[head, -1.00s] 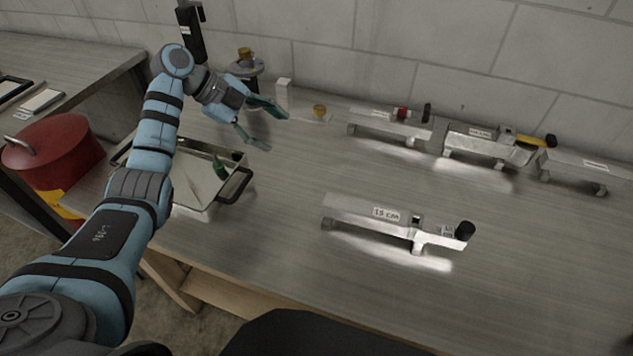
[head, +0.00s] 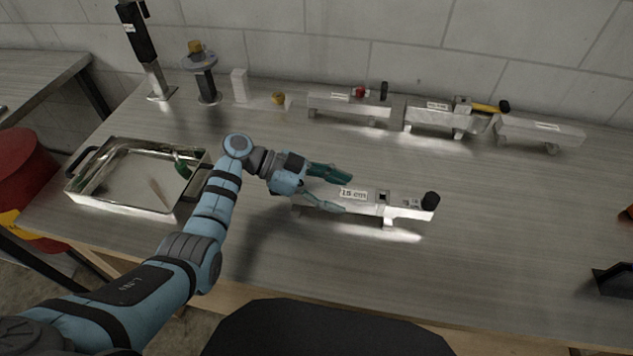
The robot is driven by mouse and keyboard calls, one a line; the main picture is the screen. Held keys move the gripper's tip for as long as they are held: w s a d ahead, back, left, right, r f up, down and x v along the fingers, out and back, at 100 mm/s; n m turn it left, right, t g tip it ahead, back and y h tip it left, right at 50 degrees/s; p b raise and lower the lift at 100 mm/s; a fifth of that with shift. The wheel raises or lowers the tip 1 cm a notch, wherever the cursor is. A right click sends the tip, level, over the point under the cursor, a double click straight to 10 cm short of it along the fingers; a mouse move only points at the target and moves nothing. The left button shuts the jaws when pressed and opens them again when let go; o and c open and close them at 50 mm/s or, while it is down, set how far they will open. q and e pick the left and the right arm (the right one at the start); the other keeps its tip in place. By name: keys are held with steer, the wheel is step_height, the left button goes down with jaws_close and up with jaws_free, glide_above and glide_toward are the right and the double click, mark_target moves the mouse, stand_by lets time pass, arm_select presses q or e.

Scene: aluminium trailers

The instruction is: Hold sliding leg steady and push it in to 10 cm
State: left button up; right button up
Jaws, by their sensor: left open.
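The trailer model with the sliding leg (head: 405,208) lies at the front middle of the bench in the head view. Its body is a bright aluminium bar with a label that seems to read 15 cm (head: 353,195). The leg sticks out at the right end and carries a black knob (head: 430,201). My left gripper (head: 346,193) is open, its two fingers spread around the left part of the bar near the label. Whether the fingers touch the bar cannot be told. The bar's left end is partly hidden by the fingers.
A metal tray (head: 82,190) with a green item stands at the left. Several aluminium trailers (head: 345,106) line the back by the wall, with a black post (head: 140,40) and a round stand (head: 204,75) at back left.

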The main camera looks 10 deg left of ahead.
arm_select(q)
steer(key=shift+c, duration=0.2)
jaws_close()
stand_by(1.0)
